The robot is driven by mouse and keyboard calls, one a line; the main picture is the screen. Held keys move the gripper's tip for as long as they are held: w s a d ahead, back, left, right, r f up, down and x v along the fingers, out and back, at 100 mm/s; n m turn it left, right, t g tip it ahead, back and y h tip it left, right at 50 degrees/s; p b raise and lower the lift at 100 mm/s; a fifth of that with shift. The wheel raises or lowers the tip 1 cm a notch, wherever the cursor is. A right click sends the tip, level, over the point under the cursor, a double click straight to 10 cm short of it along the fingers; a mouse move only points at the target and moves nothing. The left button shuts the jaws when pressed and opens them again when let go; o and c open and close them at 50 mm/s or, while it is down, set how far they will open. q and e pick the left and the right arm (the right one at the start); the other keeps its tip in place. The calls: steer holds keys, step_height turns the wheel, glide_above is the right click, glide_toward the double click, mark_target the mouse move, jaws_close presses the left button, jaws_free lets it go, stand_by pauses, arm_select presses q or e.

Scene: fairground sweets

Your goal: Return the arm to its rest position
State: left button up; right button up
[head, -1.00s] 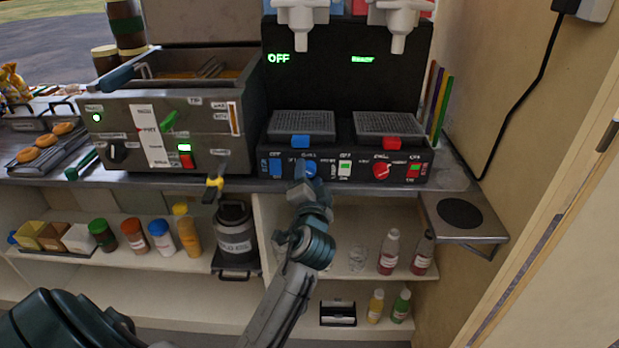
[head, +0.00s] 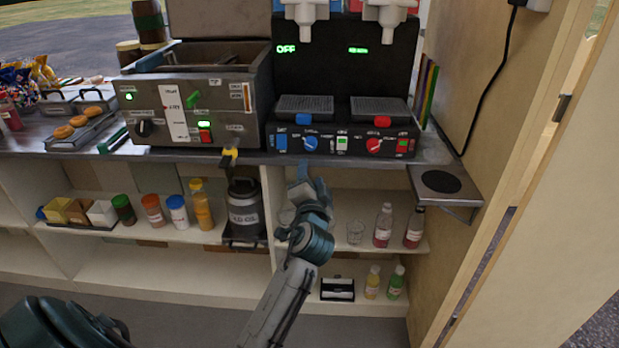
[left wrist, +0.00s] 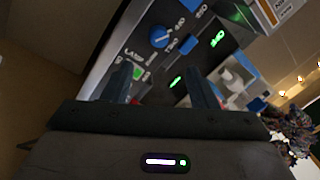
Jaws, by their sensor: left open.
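My left arm reaches up from the bottom of the head view. Its gripper (head: 303,183) is just below the counter edge, in front of the black slush machine (head: 345,80). The gripper looks empty. In the left wrist view its two fingers (left wrist: 160,92) stand apart with nothing between them. Beyond them are the machine's blue knob (left wrist: 160,37), a green switch and a blue tab. The blue knob also shows in the head view (head: 311,144), above the gripper and apart from it. My right gripper is not in view.
A steel fryer (head: 195,108) stands left of the machine, with a can (head: 244,207) under its yellow tap. The shelf below holds several bottles and glasses. A small side shelf (head: 444,187) juts out at right. The floor in front is clear.

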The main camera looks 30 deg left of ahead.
arm_select(q)
steer(key=shift+w+a+f, duration=0.1)
steer(key=shift+w+f, duration=0.05)
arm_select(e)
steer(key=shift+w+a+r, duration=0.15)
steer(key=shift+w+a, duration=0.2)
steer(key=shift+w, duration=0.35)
